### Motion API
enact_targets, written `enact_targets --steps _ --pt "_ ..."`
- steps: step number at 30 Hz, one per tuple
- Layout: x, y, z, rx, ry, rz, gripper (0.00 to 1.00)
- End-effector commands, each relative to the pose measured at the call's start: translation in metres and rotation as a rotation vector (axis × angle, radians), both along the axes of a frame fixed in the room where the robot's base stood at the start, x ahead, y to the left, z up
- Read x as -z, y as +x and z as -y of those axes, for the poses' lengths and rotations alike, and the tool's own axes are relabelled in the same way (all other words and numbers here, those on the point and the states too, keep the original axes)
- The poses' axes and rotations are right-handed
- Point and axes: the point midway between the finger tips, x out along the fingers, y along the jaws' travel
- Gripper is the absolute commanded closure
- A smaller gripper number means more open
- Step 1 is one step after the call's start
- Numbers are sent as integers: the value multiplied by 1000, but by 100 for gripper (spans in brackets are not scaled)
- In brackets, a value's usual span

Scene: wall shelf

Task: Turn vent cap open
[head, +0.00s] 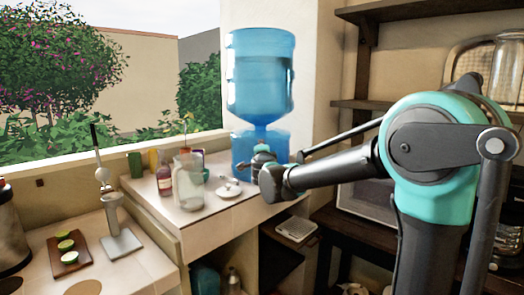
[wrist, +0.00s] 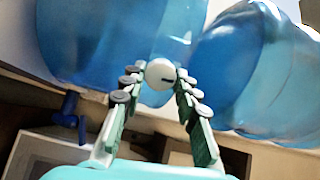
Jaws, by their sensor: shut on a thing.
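The vent cap (wrist: 160,73) is a small round white knob with a dark mark, seen near the middle of the wrist view. My gripper (wrist: 157,84) has its two green fingers with grey pads closed on either side of it. The cap sits by the blue water dispenser, between two blue rounded bodies, the left one (wrist: 95,40) and the right one (wrist: 245,75). In the head view my gripper (head: 263,160) is in front of the lower blue container (head: 270,140), under the big water jug (head: 260,85). The cap is hidden there.
A clear jar (head: 188,183), a dark bottle (head: 164,180) and a small white dish (head: 229,188) stand on the counter to the left. Wooden shelves (head: 395,104) are at the right. A blue tap (wrist: 68,118) shows at lower left in the wrist view.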

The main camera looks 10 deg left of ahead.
Motion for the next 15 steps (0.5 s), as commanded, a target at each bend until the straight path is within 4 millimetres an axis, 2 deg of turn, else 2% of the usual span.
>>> enact_targets --steps 7,15 --pt "0 -1 0 -1 -104 13 99" --pt "0 -1 -1 -2 -144 17 99"
